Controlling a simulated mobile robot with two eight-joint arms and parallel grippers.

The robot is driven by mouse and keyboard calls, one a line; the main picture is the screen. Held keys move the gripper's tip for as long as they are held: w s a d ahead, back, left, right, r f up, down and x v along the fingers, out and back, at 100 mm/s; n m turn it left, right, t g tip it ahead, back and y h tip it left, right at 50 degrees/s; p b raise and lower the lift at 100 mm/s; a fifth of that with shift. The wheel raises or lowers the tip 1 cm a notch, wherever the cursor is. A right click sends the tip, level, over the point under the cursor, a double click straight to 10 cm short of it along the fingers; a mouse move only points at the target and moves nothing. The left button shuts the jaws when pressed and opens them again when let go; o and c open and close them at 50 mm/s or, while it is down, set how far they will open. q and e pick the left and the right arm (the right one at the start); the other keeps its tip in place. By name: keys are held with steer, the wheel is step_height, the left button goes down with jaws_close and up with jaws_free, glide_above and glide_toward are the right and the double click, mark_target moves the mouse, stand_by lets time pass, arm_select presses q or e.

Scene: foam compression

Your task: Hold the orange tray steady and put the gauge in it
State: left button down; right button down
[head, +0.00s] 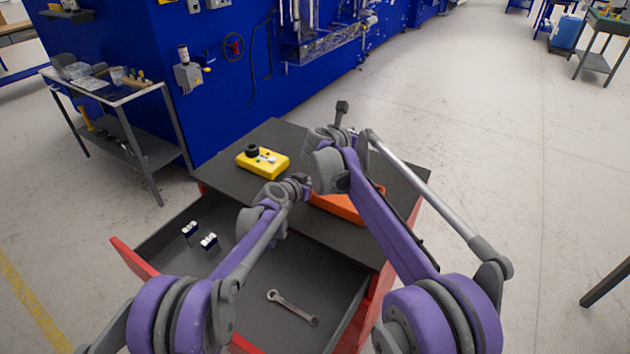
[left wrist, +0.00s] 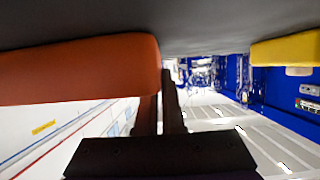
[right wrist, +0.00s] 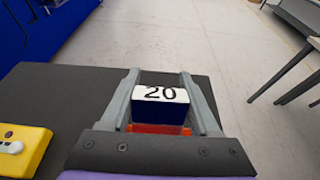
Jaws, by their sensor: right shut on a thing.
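The orange tray (head: 340,207) lies on the dark cart top, partly hidden by my arms in the head view. It also shows large in the left wrist view (left wrist: 80,70). My right gripper (right wrist: 160,76) is shut on the gauge (right wrist: 160,112), a dark blue block with a white face marked "20". A strip of the orange tray shows just below the gauge in the right wrist view.
A yellow control box (head: 263,162) sits on the cart top (head: 285,135), left of the tray. The open drawer (head: 260,270) holds two small blocks (head: 200,238) and a wrench (head: 292,307).

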step_height(320, 180, down, 10)
stand_by(1.2)
steer(key=shift+f, duration=0.1)
steer(key=shift+c, duration=0.2)
jaws_free()
steer(key=v, duration=1.2)
arm_select(q)
steer(key=c, duration=1)
jaws_free()
steer(key=shift+o, duration=0.2)
